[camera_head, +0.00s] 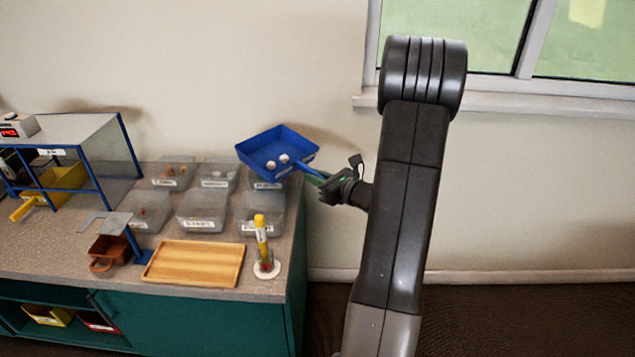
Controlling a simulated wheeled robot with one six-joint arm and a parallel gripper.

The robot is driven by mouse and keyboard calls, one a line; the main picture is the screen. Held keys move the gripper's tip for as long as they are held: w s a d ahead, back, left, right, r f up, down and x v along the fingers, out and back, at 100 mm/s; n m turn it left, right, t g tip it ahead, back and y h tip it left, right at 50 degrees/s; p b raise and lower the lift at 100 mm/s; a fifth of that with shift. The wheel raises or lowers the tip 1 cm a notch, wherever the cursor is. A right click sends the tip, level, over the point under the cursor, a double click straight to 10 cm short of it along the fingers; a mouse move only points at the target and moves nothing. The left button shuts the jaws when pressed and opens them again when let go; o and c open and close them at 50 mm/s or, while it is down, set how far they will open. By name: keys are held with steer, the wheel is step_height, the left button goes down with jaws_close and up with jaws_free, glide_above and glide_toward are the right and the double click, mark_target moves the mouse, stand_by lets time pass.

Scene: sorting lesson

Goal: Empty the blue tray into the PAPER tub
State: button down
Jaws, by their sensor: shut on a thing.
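The blue tray (268,146) is in the air above the back right of the counter, tilted a little in the picture. At least two small whitish round things (284,158) lie in it. My gripper (322,180) is shut on the tray's handle, to the right of the tray. Several grey see-through tubs stand on the counter in two rows. The back right tub (268,184) is partly hidden behind and below the tray. The tubs carry white labels, too small for me to read, so I cannot tell which is PAPER.
A wooden tray (195,263) lies at the counter's front, beside a yellow upright tool on a round white base (268,269). A blue-framed grey shelf (88,140), a yellow scoop (30,207) and a brown container (108,249) are at left. A wall stands behind.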

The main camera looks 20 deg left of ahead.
steer(key=shift+w+a+f+t+y+b, duration=0.15)
steer(key=shift+f+t+y+b, duration=0.4)
steer(key=shift+b, duration=1.35)
steer(key=shift+w+a+f+t+y+b, duration=0.1)
steer(key=shift+a+f+y+b, duration=0.5)
steer(key=shift+b, duration=1.3)
steer(key=shift+w+d+f+t+y+b, duration=0.1)
steer(key=shift+f+t+y+b, duration=0.2)
steer(key=shift+y+b, duration=1.1)
steer(key=n+h+b, duration=0.1)
steer(key=b, duration=0.1)
steer(key=s+d+r+n+t+h+b, duration=0.1)
steer(key=shift+s+n+t+h+b, duration=0.1)
steer(key=shift+n+t+h+b, duration=0.15)
steer(key=shift+n+b, duration=0.15)
steer(key=s+a+n+t+b, duration=0.1)
steer(key=s+a+n+b, duration=0.1)
steer(key=s+n+b, duration=0.4)
steer(key=s+a+r+n+t+b, duration=0.1)
steer(key=s+n+b, duration=0.5)
steer(key=n, duration=0.8)
steer(key=shift+a+h+b, duration=0.4)
steer(key=shift+a+b, duration=0.35)
steer(key=shift+b, duration=0.05)
steer(key=shift+w+r, duration=0.1)
